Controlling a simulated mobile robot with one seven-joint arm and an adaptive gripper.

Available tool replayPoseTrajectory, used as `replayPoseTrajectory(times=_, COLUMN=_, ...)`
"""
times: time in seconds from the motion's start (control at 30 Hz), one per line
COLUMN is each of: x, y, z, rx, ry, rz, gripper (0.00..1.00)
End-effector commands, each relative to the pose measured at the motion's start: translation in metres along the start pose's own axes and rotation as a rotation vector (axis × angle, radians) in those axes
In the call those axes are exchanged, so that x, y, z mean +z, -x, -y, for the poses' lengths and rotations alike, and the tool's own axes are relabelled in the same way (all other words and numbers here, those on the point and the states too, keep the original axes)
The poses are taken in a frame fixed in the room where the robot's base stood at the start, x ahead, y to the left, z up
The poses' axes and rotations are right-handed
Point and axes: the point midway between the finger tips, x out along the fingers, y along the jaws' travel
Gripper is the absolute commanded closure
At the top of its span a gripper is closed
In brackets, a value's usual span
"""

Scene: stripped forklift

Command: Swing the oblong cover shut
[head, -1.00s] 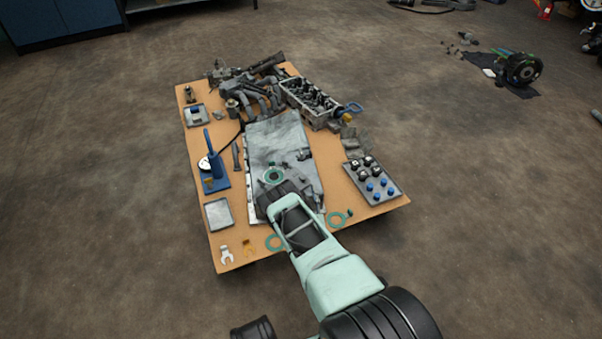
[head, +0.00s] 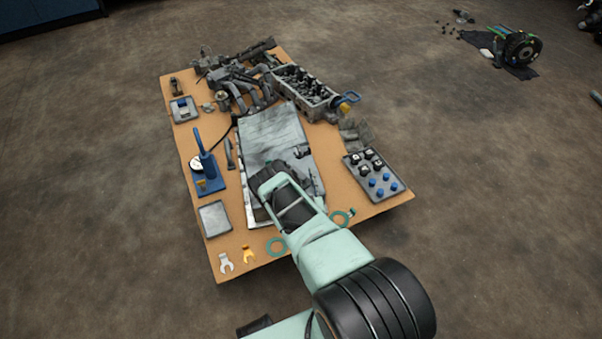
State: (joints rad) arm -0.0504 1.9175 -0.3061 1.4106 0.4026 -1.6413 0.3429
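The grey oblong cover (head: 268,132) lies on the cardboard-coloured board in the middle of the head view. It looks flat, with a pale edge along its left side, and I cannot tell how far it stands open. My gripper (head: 284,178) is over its lower part, seen from behind. The gripper and my arm hide that part of the cover. The fingertips are not clear, so I cannot tell whether they touch the cover or are open or shut. Small dark parts (head: 302,152) show at the cover's right side.
An engine block (head: 306,92) and manifold pipes (head: 245,88) stand behind the cover. A blue stand with a gauge (head: 205,165) and an empty tray (head: 214,218) are at left. A tray of black and blue caps (head: 377,174) is at right.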

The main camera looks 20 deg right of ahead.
Motion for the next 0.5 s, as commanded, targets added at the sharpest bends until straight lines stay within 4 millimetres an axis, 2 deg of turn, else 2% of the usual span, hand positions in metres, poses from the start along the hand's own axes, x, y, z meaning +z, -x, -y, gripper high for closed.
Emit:
replayPoseTrajectory(times=0.17, x=0.0001, y=0.0001, z=-0.0001, rx=0.0, ry=0.0, rz=0.0, gripper=0.63)
replayPoseTrajectory(times=0.5, x=0.0, y=0.0, z=-0.0001, rx=0.0, ry=0.0, rz=0.0, gripper=0.99)
